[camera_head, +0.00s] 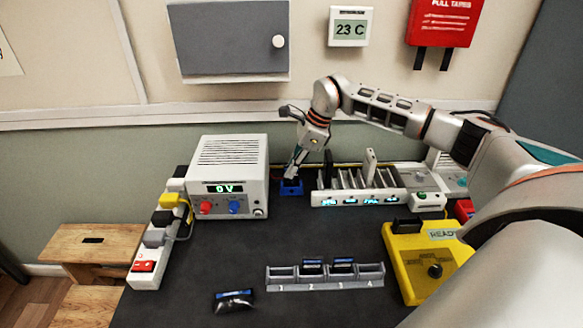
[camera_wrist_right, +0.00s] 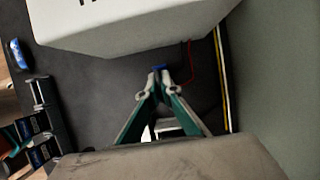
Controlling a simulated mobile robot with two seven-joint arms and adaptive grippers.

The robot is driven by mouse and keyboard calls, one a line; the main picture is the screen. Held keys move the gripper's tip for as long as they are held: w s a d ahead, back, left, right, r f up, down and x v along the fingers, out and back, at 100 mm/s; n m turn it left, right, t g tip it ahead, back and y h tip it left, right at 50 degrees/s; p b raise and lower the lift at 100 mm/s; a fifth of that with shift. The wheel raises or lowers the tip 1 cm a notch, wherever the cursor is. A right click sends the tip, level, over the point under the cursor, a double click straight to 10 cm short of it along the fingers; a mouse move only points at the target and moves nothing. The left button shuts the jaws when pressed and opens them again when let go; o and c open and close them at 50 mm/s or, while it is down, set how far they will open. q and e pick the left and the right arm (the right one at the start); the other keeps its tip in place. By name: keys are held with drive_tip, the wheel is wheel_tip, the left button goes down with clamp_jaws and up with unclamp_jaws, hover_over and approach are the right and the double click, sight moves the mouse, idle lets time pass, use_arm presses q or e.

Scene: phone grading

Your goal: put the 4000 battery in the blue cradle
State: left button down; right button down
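The blue cradle (camera_head: 291,188) sits on the dark mat, just right of the white power supply. My right gripper (camera_head: 291,175) points down right over it, and the fingertips hide part of it. In the right wrist view the fingertips (camera_wrist_right: 158,72) are close together with a bit of blue behind them; whether a battery is between them cannot be made out. Two dark batteries with blue bands, (camera_head: 312,266) and (camera_head: 343,265), stand in slots 2 and 3 of the grey rack (camera_head: 282,286). My left gripper is out of view.
The power supply (camera_head: 229,165) reads 0 V and stands close left of the cradle. A slotted charger unit (camera_head: 350,198) with lit displays is close right. A yellow tester (camera_head: 415,262) reads READY. A power strip (camera_head: 148,262) lines the left edge. The middle mat is clear.

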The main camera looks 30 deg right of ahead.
drive_tip(key=shift+f, duration=0.75)
idle(0.5)
drive_tip(key=c, duration=2.2)
unclamp_jaws()
drive_tip(key=v, duration=1.2)
drive_tip(key=shift+a, duration=0.1)
drive_tip(key=shift+s, duration=0.1)
